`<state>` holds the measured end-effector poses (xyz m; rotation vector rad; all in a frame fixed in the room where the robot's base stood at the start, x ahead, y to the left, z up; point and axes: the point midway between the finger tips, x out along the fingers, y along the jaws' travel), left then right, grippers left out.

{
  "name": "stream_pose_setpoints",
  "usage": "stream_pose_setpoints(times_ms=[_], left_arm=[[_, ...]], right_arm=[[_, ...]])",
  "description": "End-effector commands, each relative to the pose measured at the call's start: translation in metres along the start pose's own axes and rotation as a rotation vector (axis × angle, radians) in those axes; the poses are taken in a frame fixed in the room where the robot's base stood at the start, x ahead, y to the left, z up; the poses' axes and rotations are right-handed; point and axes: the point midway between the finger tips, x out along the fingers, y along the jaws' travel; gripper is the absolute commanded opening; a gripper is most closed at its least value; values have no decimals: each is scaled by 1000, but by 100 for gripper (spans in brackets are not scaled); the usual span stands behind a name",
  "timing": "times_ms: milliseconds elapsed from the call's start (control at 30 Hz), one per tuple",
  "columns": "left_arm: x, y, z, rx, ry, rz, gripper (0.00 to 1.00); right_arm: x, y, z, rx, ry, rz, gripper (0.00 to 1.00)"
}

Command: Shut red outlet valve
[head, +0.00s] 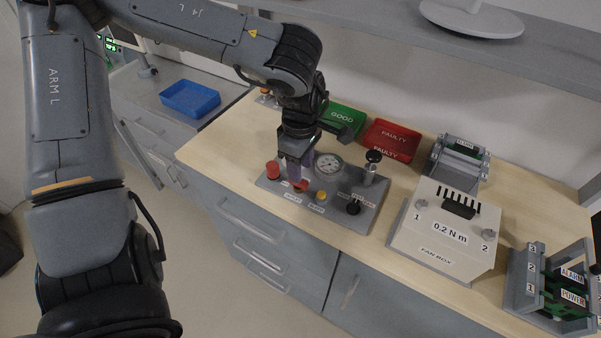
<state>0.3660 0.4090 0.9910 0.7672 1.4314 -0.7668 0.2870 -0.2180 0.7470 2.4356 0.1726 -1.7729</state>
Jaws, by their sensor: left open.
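A grey test panel (270,188) lies on the wooden bench top and carries a round gauge (328,165). A red valve (301,186) sits behind a white label on it, mostly covered by my left gripper. My left gripper (296,176) points down over this valve with its fingers apart; I cannot tell whether they touch it. A separate red knob (273,170) stands left of the gripper. A yellow knob (321,196) is just right of the red valve. The valve's handle direction is hidden. My right gripper is not in view.
Black knobs (353,207) (374,156) stand on the panel's right side. Behind are a green GOOD tray (347,117) and a red FAULTY tray (392,139). A white fan box (440,235) stands to the right. Some bare bench lies along the front edge.

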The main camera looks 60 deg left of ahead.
Motion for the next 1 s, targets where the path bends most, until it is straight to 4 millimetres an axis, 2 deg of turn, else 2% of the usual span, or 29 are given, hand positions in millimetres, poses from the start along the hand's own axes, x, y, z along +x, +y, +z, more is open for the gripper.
stream_pose_setpoints(times_ms=[33, 200, 400, 600, 1000], left_arm=[[-11, 1, 0, -1, -1, 4, 43], [-39, 0, 0, 1, 0, 5, 43], [-60, 0, 0, 0, 0, 2, 43], [-66, 0, 0, 1, 0, -1, 43], [-66, 0, 0, 1, -1, 0, 43]], right_arm=[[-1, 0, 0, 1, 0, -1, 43], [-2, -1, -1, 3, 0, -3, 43], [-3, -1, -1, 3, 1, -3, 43], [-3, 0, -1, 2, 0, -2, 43], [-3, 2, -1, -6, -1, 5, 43]])
